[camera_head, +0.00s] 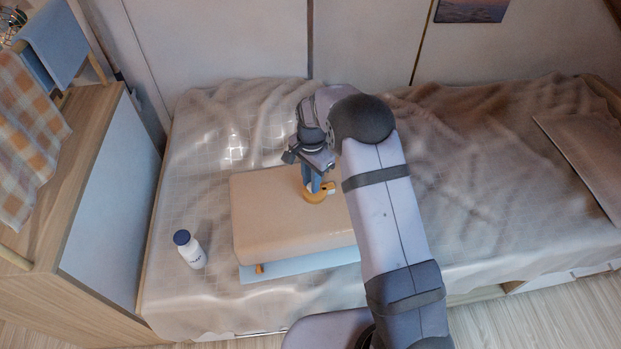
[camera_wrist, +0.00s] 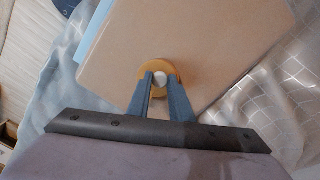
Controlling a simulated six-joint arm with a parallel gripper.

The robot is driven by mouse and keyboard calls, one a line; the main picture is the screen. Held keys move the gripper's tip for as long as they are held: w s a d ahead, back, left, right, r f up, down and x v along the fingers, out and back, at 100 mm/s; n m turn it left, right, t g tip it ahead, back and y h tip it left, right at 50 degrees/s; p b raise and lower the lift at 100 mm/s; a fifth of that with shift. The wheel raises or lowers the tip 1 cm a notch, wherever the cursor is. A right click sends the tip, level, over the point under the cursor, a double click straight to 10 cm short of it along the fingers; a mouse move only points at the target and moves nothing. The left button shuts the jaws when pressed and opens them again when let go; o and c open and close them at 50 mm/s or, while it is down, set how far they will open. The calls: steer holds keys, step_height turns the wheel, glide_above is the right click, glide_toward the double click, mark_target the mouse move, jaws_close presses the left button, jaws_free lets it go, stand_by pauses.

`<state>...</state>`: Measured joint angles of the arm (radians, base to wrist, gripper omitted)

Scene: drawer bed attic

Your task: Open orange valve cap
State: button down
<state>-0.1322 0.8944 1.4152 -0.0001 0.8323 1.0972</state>
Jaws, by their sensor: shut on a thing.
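The orange valve cap (camera_head: 314,197) sits on top of a tan padded block (camera_head: 262,215), with a small pale part at its right. My gripper (camera_head: 317,190) reaches down onto the valve from above. In the wrist view the valve cap (camera_wrist: 158,66) shows as an orange ring with a white centre, and an orange piece lies between my fingers (camera_wrist: 160,84). My fingers are shut on the cap. The fingers and wrist hide part of the valve, so whether the cap is lifted or turned cannot be told.
The block rests on a light blue board (camera_head: 300,262) on a bed with a rumpled beige cover (camera_head: 470,180). A wooden cabinet (camera_head: 95,200) borders the bed's left side.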

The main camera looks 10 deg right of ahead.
steer(key=s+n, duration=0.1)
steer(key=d+n, duration=0.1)
steer(key=n, duration=0.1)
steer(key=s+n, duration=0.1)
steer(key=n, duration=0.1)
steer(key=shift+s+d+p, duration=0.15)
steer(key=shift+s+p, duration=0.15)
steer(key=shift+p, duration=0.1)
steer(key=n, duration=0.1)
steer(key=s+d+n, duration=0.1)
steer(key=n, duration=0.2)
steer(key=shift+s+d+n+p, duration=0.25)
steer(key=shift+d+n+p, duration=0.05)
steer(key=shift+d+p, duration=0.1)
steer(key=d+n, duration=0.1)
steer(key=n, duration=0.2)
steer(key=shift+s+d+n, duration=0.3)
steer(key=shift+s+d, duration=0.05)
steer(key=shift+d, duration=0.05)
steer(key=shift+d+n+p, duration=0.15)
steer(key=shift+d+n, duration=0.35)
steer(key=shift+n, duration=0.45)
steer(key=shift+d+n+p, duration=0.15)
steer(key=shift+d+n, duration=0.35)
steer(key=shift+n, duration=0.45)
steer(key=c, duration=1.6)
jaws_free()
steer(key=shift+o, duration=0.2)
